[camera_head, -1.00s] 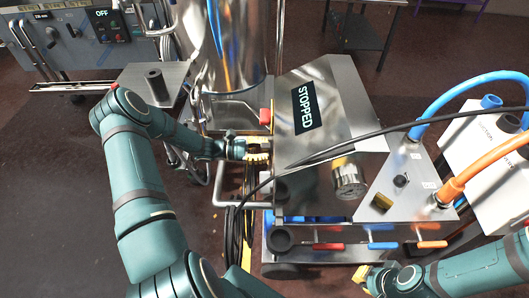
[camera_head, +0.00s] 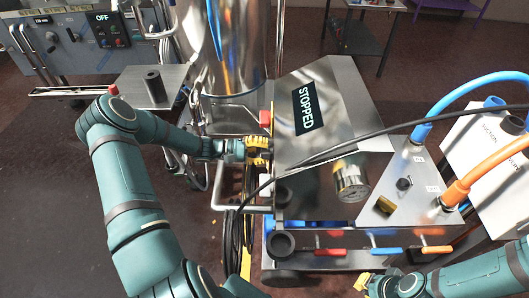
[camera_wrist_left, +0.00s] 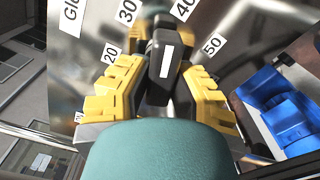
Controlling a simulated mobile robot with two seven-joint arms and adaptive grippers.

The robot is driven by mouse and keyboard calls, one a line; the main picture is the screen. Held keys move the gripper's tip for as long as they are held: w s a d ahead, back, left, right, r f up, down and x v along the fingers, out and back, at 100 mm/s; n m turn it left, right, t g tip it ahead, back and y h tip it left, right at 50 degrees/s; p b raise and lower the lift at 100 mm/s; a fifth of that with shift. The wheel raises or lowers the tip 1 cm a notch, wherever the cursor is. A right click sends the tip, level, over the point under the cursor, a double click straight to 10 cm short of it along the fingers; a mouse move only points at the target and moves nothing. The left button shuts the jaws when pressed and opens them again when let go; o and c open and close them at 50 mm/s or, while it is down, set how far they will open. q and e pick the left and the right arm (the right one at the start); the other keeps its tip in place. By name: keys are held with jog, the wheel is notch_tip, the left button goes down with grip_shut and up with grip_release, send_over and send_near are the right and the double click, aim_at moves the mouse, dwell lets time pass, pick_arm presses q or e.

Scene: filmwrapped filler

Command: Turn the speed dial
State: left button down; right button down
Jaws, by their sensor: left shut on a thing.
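The speed dial (camera_wrist_left: 167,62) is a black knob with a white pointer mark, seen in the left wrist view. Number labels 20, 30, 40 and 50 stand around it on a metal panel (camera_wrist_left: 222,22). The white mark points up, roughly between 30 and 40. My left gripper (camera_wrist_left: 160,85) has its yellow fingers shut on the dial, one on each side. In the head view my left gripper (camera_head: 257,150) is at the left side of the steel machine, and the dial is hidden there. My right gripper (camera_head: 368,283) is at the bottom edge, partly cut off.
The machine's display (camera_head: 308,108) reads STOPPED. A black cable (camera_head: 370,134) crosses the machine top. Red, blue and orange handles (camera_head: 382,252) line its front. Blue and orange hoses (camera_head: 478,172) are at the right. A steel tank (camera_head: 228,50) stands behind my left gripper.

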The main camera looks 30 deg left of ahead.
pick_arm(q)
jog(key=shift+r+m, duration=0.1)
jog(key=shift+m, duration=1)
jog(key=c, duration=0.8)
grip_release()
jog(key=shift+d, duration=0.1)
jog(key=v, duration=1.2)
jog(key=shift+w, duration=0.1)
